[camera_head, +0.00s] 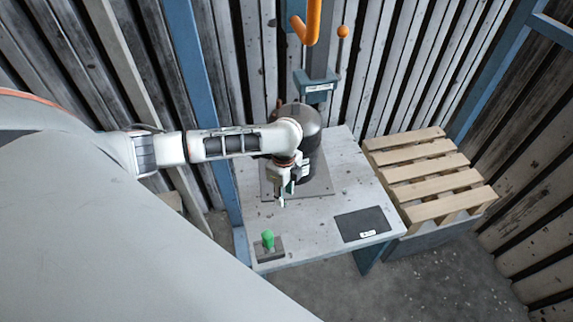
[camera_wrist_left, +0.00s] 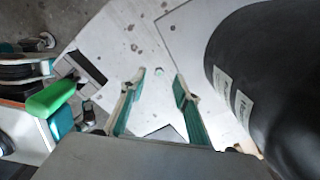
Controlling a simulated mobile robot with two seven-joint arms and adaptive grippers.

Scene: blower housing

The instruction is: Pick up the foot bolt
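My left gripper (camera_head: 283,198) is above the table, in front of the black blower housing (camera_head: 308,125). In the left wrist view the fingers (camera_wrist_left: 160,80) are open and apart, with nothing gripped between them. A small pale round thing (camera_wrist_left: 159,70) shows between the fingertips, against the light surface below. It may be the foot bolt, but it is too small to tell a bolt from a hole. The housing (camera_wrist_left: 275,85) fills the right of the wrist view, beside the fingers.
A green-handled thing (camera_head: 267,240) stands on a dark plate at the table's front left. A dark mat (camera_head: 362,224) lies front right on the table (camera_head: 310,222). An orange hook (camera_head: 306,25) hangs above. A wooden pallet (camera_head: 430,172) is at right.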

